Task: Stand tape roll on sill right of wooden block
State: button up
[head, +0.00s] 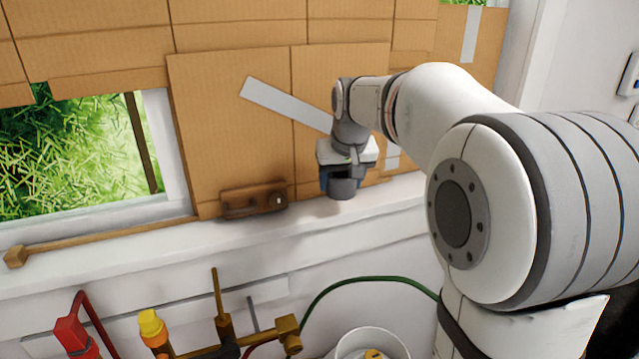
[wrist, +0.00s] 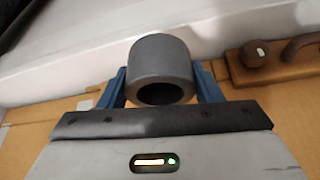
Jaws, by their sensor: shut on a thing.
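My gripper (head: 342,182) is shut on a dark grey tape roll (head: 343,189), over the sill (head: 310,231) near the cardboard. In the wrist view the blue fingers of my gripper (wrist: 162,85) are on both sides of the tape roll (wrist: 160,62), whose round hole faces the camera. A soft shadow lies below the roll; I cannot tell whether it touches the sill. A brown wooden block (head: 238,202) with a dark metal fitting is on the sill against the cardboard, left of the roll. It shows at the right in the wrist view (wrist: 245,78), apart from the roll.
Cardboard sheets (head: 230,110) with silver tape strips cover much of the window behind. A wooden stick (head: 100,238) lies along the sill at left. Below are pipes with red and yellow fittings (head: 152,328), a green hose (head: 370,279) and a white bucket (head: 350,346). The sill right of the roll is clear.

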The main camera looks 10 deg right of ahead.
jog(key=p, duration=0.1)
send_over(329, 204)
jog(key=s, duration=0.2)
jog(key=shift+s+x, duration=0.25)
jog(key=shift+x, duration=0.9)
notch_tip(329, 204, down, 4)
jog(key=shift+p, duration=0.5)
jog(key=shift+w+f+p, duration=0.15)
jog(key=shift+f+p, duration=0.15)
jog(key=shift+f, duration=0.15)
jog(key=shift+f, duration=0.1)
jog(key=shift+f+b, duration=0.15)
jog(key=shift+b, duration=0.15)
jog(key=o, duration=1)
jog(key=shift+o, duration=0.2)
